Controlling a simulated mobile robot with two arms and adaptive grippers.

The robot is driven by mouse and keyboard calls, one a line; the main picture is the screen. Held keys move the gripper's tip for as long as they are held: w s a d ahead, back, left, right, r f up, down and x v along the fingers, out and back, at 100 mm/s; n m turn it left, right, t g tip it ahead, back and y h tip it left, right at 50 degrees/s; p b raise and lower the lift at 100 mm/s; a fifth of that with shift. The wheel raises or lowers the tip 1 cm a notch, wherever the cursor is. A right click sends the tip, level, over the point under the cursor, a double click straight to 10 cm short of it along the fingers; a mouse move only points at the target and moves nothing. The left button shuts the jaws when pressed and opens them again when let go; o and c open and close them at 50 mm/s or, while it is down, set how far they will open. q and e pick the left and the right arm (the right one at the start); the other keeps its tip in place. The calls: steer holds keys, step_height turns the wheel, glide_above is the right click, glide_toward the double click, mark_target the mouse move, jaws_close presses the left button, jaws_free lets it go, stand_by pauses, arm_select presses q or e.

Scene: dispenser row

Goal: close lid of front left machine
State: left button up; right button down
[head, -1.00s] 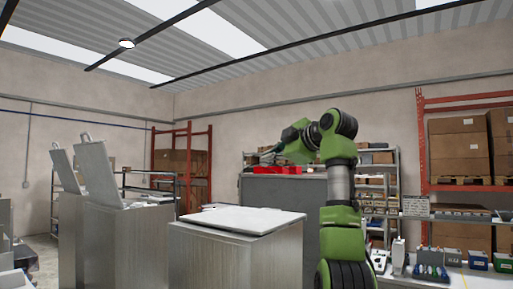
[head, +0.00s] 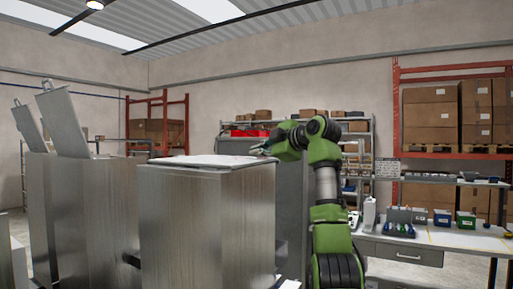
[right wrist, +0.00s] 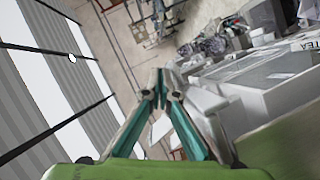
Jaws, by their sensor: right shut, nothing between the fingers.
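A grey metal machine (head: 205,220) stands nearest in the middle of the head view, its pale lid (head: 205,161) lying flat across the top. To its left, a second machine (head: 90,205) has its lid (head: 62,120) raised and leaning back. Another raised lid (head: 28,126) shows farther left. My right gripper (head: 259,149) is beyond the right end of the flat lid, apart from the raised lids. In the right wrist view its teal fingers (right wrist: 160,82) meet at the tips, with nothing between them. My left gripper is not in view.
A workbench (head: 450,240) with blue and green bins stands at the right. Shelves with boxes and red bins (head: 250,133) stand behind my right arm. Orange racks hold cartons (head: 430,117). A small dark part (head: 131,260) between the two nearer machines is unclear.

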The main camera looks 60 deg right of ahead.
steer(key=shift+a+f, duration=0.1)
steer(key=shift+f, duration=0.05)
stand_by(0.4)
steer(key=v, duration=1.2)
